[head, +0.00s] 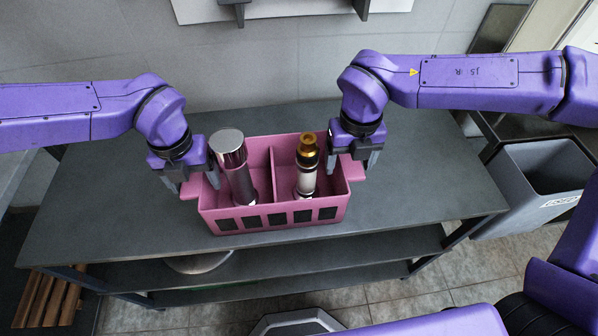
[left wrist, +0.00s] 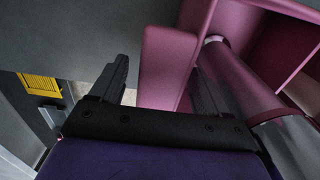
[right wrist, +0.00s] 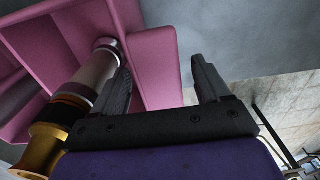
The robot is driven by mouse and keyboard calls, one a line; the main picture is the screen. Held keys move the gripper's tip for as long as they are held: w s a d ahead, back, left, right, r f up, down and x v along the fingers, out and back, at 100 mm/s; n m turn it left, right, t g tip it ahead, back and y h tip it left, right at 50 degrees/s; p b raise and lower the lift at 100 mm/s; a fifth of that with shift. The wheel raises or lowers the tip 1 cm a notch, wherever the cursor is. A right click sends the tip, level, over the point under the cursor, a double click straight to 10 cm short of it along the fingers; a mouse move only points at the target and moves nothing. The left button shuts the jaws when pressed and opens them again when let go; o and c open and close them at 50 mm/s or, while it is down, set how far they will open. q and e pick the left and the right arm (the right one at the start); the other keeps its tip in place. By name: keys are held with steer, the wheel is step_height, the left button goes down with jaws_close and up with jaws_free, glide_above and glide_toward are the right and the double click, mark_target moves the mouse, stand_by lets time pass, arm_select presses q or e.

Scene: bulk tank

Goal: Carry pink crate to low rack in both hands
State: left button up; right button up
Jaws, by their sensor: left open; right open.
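The pink crate (head: 280,218) stands upright on the dark grey table top (head: 420,190). It has a divider and holds a metal cylinder with a silver top (head: 230,155) on the left and a gold-topped cylinder (head: 306,165) on the right. My left gripper (head: 190,180) is open at the crate's left handle; in the left wrist view the handle (left wrist: 165,65) lies between its fingers. My right gripper (head: 358,155) is open at the right handle; in the right wrist view the handle (right wrist: 155,70) lies between its fingers. I cannot tell whether the fingers touch the handles.
Lower shelves (head: 340,268) run under the table top; a round pale object (head: 198,262) sits on one. A grey bin (head: 545,185) stands to the right. A wooden slatted piece (head: 48,298) is on the floor at lower left. The table top beside the crate is clear.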

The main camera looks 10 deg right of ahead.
arm_select(q)
step_height(320, 180, up, 12)
steer(key=shift+f, duration=0.2)
arm_select(e)
step_height(320, 180, up, 12)
stand_by(0.5)
